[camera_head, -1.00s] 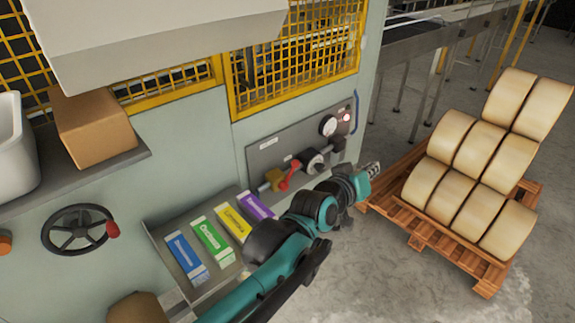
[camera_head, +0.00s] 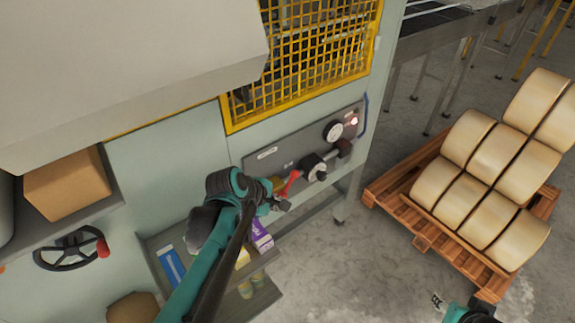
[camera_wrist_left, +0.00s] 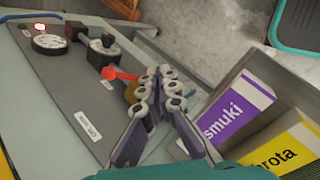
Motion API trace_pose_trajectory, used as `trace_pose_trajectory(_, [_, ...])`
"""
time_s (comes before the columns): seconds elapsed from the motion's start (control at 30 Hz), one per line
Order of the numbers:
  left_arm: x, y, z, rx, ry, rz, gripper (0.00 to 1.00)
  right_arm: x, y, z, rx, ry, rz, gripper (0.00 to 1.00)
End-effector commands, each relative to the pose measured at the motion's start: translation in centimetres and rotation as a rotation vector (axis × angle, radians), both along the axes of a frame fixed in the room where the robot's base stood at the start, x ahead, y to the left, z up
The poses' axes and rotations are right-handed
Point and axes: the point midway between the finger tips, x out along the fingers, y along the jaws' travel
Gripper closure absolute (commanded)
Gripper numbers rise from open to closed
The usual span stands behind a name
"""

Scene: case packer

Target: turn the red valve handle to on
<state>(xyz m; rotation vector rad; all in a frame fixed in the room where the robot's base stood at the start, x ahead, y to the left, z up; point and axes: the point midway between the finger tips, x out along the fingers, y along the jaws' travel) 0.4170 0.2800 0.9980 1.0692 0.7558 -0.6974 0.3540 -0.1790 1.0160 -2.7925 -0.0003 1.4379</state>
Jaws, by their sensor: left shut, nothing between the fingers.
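The red valve handle (camera_head: 292,182) sits on a brass-yellow valve body (camera_head: 278,184) at the lower edge of the grey panel. In the left wrist view the red handle (camera_wrist_left: 122,75) points away from the valve body (camera_wrist_left: 130,92), left of my fingertips. My left gripper (camera_head: 284,205) is shut and empty, just below the valve in the head view. In the wrist view its fingers (camera_wrist_left: 160,78) come together beside the valve and partly cover it. I cannot tell whether they touch it. My right gripper (camera_head: 438,300) shows small at the lower right, away from the panel.
A sloped rack holds cartons, including a purple one (camera_wrist_left: 234,108) close to my left gripper. A handwheel (camera_head: 70,250) is at left; a loaded pallet (camera_head: 422,241) stands right.

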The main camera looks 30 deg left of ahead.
Motion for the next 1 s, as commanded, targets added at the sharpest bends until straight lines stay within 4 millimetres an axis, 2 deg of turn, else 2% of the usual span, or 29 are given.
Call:
trace_pose_trajectory(0.03, [0.5, 2.0, 1.3, -0.112, 0.008, 0.149, 1.0, 0.0, 0.0, 1.6, 0.0, 0.0, 0.0, 0.6])
trace_pose_trajectory(0.1, [1.1, 4.1, 2.0, -0.279, 0.019, 0.347, 1.0, 0.0, 0.0, 2.6, 0.0, 0.0, 0.0, 0.6])
trace_pose_trajectory(0.2, [1.5, 6.5, 2.6, -0.475, 0.031, 0.566, 1.0, 0.0, 0.0, 3.6, 0.0, 0.0, 0.0, 0.6])
trace_pose_trajectory(0.33, [1.7, 8.2, 2.9, -0.624, 0.043, 0.721, 1.0, 0.0, 0.0, 4.1, 0.0, 0.0, 0.0, 0.6])
trace_pose_trajectory(0.57, [2.8, 8.3, 1.4, -0.67, 0.048, 0.765, 1.0, 0.0, 0.0, 3.2, 0.0, 0.0, 0.0, 0.6])
trace_pose_trajectory(1.0, [8.8, 6.5, -5.1, -0.665, 0.046, 0.761, 1.0, 0.0, 0.0, -0.4, 0.0, 0.0, 0.0, 0.6])
